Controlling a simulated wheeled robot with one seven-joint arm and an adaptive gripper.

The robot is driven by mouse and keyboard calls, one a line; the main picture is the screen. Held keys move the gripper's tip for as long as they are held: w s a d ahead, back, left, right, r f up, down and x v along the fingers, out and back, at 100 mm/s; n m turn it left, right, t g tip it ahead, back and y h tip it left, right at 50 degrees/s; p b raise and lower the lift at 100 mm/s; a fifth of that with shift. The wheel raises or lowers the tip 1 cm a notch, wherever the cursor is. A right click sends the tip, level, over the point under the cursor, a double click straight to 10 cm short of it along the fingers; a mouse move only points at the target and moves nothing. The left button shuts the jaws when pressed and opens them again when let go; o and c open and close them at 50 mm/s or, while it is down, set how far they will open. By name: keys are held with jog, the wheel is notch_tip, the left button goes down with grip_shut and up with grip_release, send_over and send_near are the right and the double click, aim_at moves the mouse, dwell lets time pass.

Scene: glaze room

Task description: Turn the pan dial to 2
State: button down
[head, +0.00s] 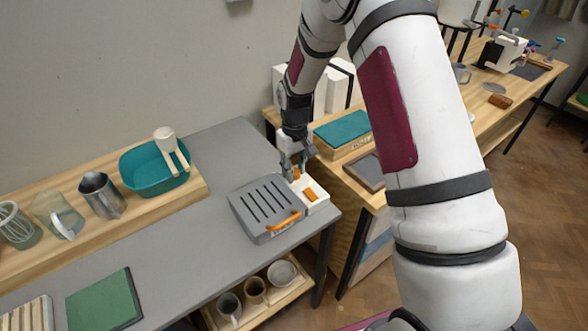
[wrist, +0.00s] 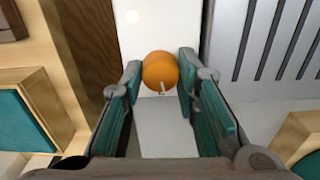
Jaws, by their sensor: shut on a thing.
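The orange pan dial (wrist: 160,70) sits on a white panel (wrist: 150,120) beside a grey slotted plate in the wrist view. A short white mark shows on the dial's lower edge, pointing down in that view; no numbers are readable. My gripper (wrist: 162,80) has its teal-padded fingers on either side of the dial and is shut on it. In the head view my gripper (head: 292,164) reaches down at the back end of the white housing (head: 318,206), partly hiding the dial there. An orange part (head: 309,195) also shows on this housing.
A teal-topped wooden box (head: 343,131) and a framed tray (head: 366,171) stand close on the right. The grey tabletop (head: 190,242) is clear left of the lid.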

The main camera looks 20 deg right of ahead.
jog(key=shift+m, duration=1.2)
jog(key=shift+b, duration=0.3)
jog(key=c, duration=1.5)
grip_release()
notch_tip(320, 180, up, 12)
jog(key=shift+f, duration=0.1)
